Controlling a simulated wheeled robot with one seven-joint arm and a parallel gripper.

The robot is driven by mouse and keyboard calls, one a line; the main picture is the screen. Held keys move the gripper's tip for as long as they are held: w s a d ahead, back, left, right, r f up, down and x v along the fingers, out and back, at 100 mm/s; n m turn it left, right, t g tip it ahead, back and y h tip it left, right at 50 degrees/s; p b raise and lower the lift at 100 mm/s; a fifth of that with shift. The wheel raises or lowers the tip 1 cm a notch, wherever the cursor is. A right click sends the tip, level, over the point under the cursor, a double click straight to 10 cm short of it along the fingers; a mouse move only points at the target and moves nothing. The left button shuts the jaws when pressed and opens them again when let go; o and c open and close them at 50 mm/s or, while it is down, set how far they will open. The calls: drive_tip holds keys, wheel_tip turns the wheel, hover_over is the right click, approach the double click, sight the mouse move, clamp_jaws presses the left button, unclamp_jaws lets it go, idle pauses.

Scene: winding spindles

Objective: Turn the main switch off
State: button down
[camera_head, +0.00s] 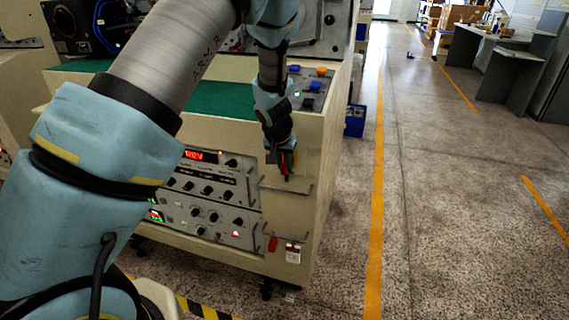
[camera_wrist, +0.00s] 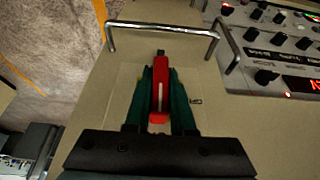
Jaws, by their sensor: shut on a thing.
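The main switch is a red handle (camera_wrist: 159,88) with a pale line along it, on the beige front of the machine cabinet (camera_head: 302,221). My gripper (camera_wrist: 162,92) has its two dark green fingers on either side of the red handle, shut on it. In the head view my gripper (camera_head: 284,165) reaches down to the upper right part of the cabinet front, and the red handle shows only in part between the fingers. The contact at the handle's base is hidden.
A metal bar handle (camera_wrist: 160,27) stands out from the panel just beyond the fingertips. A knob-covered control panel (camera_head: 207,200) with red displays is to the left in the head view. A second red part (camera_head: 272,244) sits lower down.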

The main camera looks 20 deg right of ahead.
drive_tip(key=shift+w+d+b, duration=0.1)
drive_tip(key=shift+b, duration=0.35)
drive_tip(key=shift+w+f+h+b, duration=0.15)
drive_tip(key=shift+h+b, duration=0.25)
drive_tip(key=shift+b, duration=0.75)
drive_tip(key=b, duration=0.2)
drive_tip(key=g+h+b, duration=0.1)
drive_tip(key=b, duration=0.2)
drive_tip(key=shift+f+n+g, duration=0.2)
drive_tip(key=shift+n+g, duration=0.1)
drive_tip(key=n+g+h+b, duration=0.1)
drive_tip(key=g+h+b, duration=0.2)
drive_tip(key=b, duration=1)
drive_tip(key=shift+h, duration=0.7)
drive_tip(key=g+h+b, duration=0.1)
drive_tip(key=b, duration=0.2)
drive_tip(key=n+g+h+b, duration=0.1)
drive_tip(key=h+b, duration=0.1)
drive_tip(key=b, duration=0.1)
drive_tip(key=shift+r+g+h, duration=0.2)
drive_tip(key=shift+g+h, duration=0.1)
drive_tip(key=shift+g, duration=0.1)
drive_tip(key=h+b, duration=0.1)
drive_tip(key=n+g+h+b, duration=0.1)
drive_tip(key=h+b, duration=0.1)
drive_tip(key=h, duration=0.1)
drive_tip(key=shift+r+n+g+b, duration=0.25)
drive_tip(key=shift+n+g+b, duration=0.05)
drive_tip(key=shift+n+g, duration=0.1)
